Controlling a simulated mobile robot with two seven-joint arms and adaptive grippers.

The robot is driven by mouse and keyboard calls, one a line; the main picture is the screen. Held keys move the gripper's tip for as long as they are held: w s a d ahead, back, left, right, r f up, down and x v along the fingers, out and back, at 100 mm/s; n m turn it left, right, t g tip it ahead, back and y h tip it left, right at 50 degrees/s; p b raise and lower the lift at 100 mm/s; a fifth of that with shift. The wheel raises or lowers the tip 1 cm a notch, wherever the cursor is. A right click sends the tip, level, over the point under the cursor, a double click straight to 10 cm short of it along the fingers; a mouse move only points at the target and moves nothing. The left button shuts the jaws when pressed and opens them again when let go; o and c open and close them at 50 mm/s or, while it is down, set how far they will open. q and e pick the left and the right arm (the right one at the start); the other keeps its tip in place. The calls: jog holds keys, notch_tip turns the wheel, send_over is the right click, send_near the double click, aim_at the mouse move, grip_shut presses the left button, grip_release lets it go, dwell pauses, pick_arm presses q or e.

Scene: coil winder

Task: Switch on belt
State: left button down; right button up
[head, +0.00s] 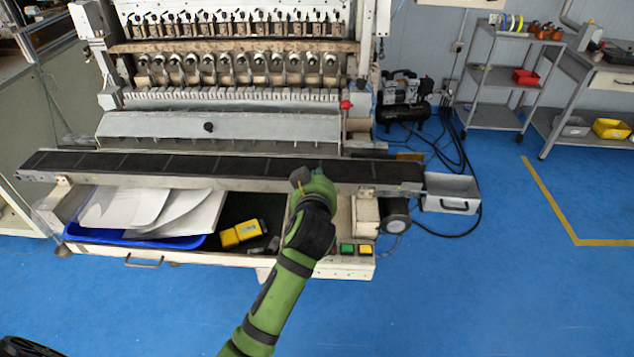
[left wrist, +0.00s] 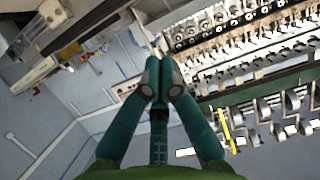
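The black conveyor belt (head: 150,164) runs along the front of the coil winder (head: 230,60). On the machine's lower front panel, a green button (head: 347,248) and a yellow button (head: 365,250) show. A red one is partly visible just left of them, beside my arm. My left gripper (head: 312,176) is in front of the belt, above and left of the buttons, and its fingers are hard to make out there. In the left wrist view, its two green fingers (left wrist: 160,72) come together with nothing visible between them. My right gripper is not in view.
A blue tray (head: 190,242) with white sheets and a yellow device (head: 240,233) sit below the belt. A grey bin (head: 450,193) stands at the belt's right end.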

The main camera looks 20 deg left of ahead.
pick_arm(q)
jog(key=v, duration=0.3)
jog(key=shift+w+d+r, duration=0.1)
jog(key=shift+w+r, duration=0.05)
dwell(0.3)
